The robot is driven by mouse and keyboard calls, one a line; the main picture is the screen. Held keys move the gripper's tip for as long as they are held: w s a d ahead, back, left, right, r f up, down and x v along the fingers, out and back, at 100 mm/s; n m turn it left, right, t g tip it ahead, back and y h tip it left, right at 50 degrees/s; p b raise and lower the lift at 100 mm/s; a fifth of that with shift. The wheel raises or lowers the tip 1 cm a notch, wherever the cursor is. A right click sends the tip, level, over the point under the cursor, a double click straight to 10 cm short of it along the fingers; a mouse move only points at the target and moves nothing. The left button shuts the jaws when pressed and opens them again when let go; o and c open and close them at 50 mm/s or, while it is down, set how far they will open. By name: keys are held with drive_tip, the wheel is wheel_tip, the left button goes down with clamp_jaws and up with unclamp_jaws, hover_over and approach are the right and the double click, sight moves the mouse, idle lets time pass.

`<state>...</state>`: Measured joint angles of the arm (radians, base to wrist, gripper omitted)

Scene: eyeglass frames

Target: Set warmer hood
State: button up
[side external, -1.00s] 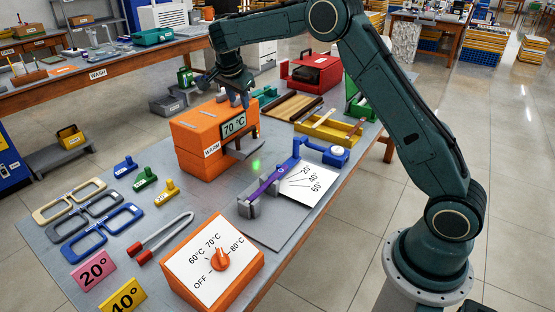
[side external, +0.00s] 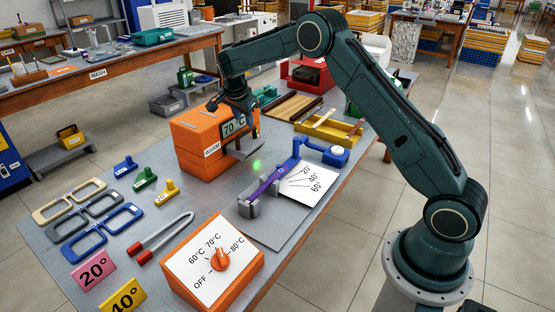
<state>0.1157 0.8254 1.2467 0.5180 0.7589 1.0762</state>
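The warmer (side external: 187,165) is an orange box marked WARM, with a 70 °C display on its front right. Its upper orange part (side external: 190,132) sits down on the lower part, with a dark seam between them. My gripper (side external: 246,124) points down at the warmer's right side, by the display. It partly covers the display's top edge. The fingers are small and dark here, so I cannot tell their opening or whether they touch the hood. The orange dial box (side external: 232,283) in front has its knob (side external: 221,259) near the 70 °C mark.
A purple strip (side external: 266,184) lies on a grey and blue fixture beside an angle chart (side external: 312,183). Eyeglass frames (side external: 97,222), small coloured stops (side external: 168,192) and tongs (side external: 165,240) lie at left. A yellow tray (side external: 333,129) and red box (side external: 308,78) stand behind.

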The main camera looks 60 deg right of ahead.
sight(246, 132)
drive_tip(key=shift+x, duration=2.75)
drive_tip(key=shift+c, duration=0.3)
clamp_jaws()
